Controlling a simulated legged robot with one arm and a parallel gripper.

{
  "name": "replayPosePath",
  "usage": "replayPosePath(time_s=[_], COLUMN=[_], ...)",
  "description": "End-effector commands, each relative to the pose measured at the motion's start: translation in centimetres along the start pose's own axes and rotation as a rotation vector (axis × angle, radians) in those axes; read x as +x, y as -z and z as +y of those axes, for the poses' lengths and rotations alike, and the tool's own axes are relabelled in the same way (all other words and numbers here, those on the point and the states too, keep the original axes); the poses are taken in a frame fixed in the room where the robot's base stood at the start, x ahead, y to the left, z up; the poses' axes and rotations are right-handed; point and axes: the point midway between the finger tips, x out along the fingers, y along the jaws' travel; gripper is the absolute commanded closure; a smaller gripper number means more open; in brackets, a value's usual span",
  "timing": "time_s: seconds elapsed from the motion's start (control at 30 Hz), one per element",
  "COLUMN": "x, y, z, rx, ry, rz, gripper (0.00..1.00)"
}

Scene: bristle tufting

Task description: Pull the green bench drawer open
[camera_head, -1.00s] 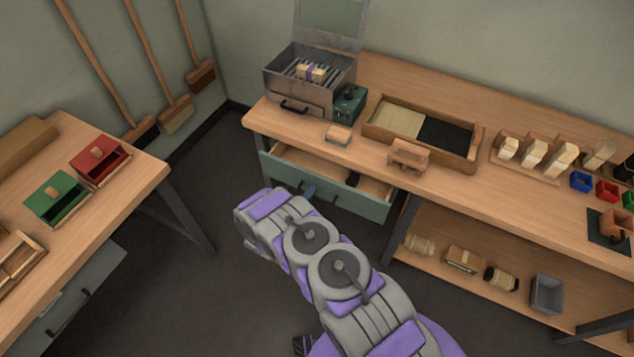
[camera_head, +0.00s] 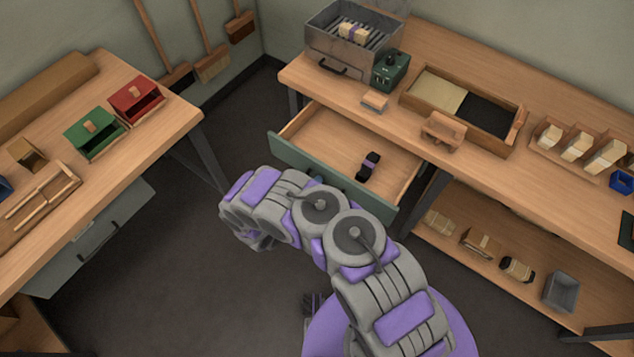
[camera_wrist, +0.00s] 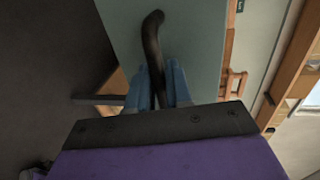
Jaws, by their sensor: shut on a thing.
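The green bench drawer (camera_head: 285,155) is pulled well out from under the right-hand bench, and its wooden inside shows. A dark object with a purple band (camera_head: 369,166) lies in it. In the wrist view the green drawer front (camera_wrist: 205,40) fills the upper middle, with its dark curved handle (camera_wrist: 153,45). My gripper (camera_wrist: 160,85) has its blue fingers on both sides of the handle, shut on it. In the head view my arm hides most of the gripper and the handle; only a bit of blue shows at the drawer front.
The bench top (camera_head: 330,90) holds a metal box (camera_head: 335,45), a green device (camera_head: 391,70) and a wooden tray (camera_head: 407,98). A left bench (camera_head: 150,145) carries red and green boxes. Dark open floor (camera_head: 170,260) lies between the benches.

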Motion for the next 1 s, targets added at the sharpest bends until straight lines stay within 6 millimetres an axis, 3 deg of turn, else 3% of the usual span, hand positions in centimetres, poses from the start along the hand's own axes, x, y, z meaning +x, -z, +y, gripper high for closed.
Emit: replayPosePath(time_s=[0.17,0.2,0.37,0.73,1.0], x=[0.0,0.0,0.0,-0.9,-6.1], y=[0.4,0.4,0.3,0.0,0.0], z=[0.4,0.4,0.3,0.0,-0.1], rx=[-0.005,-0.005,-0.004,-0.002,-0.004], ry=[-0.008,-0.008,-0.006,-0.001,-0.001], rz=[0.006,0.006,0.005,-0.001,-0.004], gripper=[1.0,0.8,0.65,0.65,0.65])
